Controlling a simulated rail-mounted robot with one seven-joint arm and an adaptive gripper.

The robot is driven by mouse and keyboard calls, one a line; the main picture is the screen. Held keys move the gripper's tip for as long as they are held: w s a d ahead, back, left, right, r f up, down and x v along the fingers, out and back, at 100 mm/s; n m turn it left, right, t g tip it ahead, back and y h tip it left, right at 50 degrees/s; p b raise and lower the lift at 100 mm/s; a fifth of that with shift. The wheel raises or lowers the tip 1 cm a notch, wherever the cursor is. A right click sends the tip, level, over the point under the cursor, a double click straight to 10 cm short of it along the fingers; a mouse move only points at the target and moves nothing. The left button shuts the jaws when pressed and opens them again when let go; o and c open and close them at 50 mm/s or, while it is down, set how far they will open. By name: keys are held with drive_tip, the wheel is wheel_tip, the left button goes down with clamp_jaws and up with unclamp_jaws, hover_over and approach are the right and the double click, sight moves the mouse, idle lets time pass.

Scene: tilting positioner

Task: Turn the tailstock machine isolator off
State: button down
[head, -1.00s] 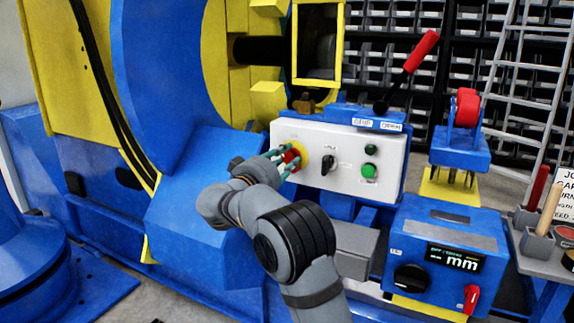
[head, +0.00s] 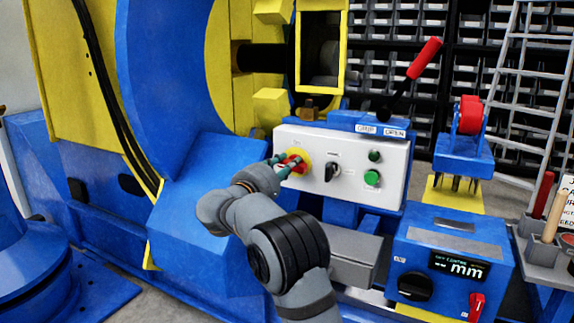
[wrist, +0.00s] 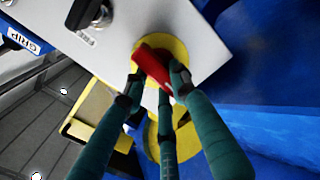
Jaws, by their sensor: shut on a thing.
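The isolator is a red handle (head: 294,162) on a round yellow plate (head: 304,156), at the left end of the white control panel (head: 340,187). In the wrist view the red handle (wrist: 154,68) stands slanted across the yellow plate (wrist: 203,58). My gripper (head: 284,165) reaches it from the left and front. Its teal fingers (wrist: 160,82) are shut on the handle, touching it from both sides. The fingers hide part of the handle and plate in the head view.
Right of the isolator are a black selector (head: 332,172) and two green buttons (head: 372,177). A red-tipped lever (head: 424,58) rises behind the panel. A blue box with a display (head: 450,245) stands to the lower right. The big blue positioner body (head: 205,185) is close on the left.

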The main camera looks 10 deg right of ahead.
drive_tip(key=shift+n, duration=0.6)
drive_tip(key=c, duration=1.4)
unclamp_jaws()
drive_tip(key=shift+a, duration=0.1)
drive_tip(key=v, duration=1.2)
drive_tip(key=x, duration=1.2)
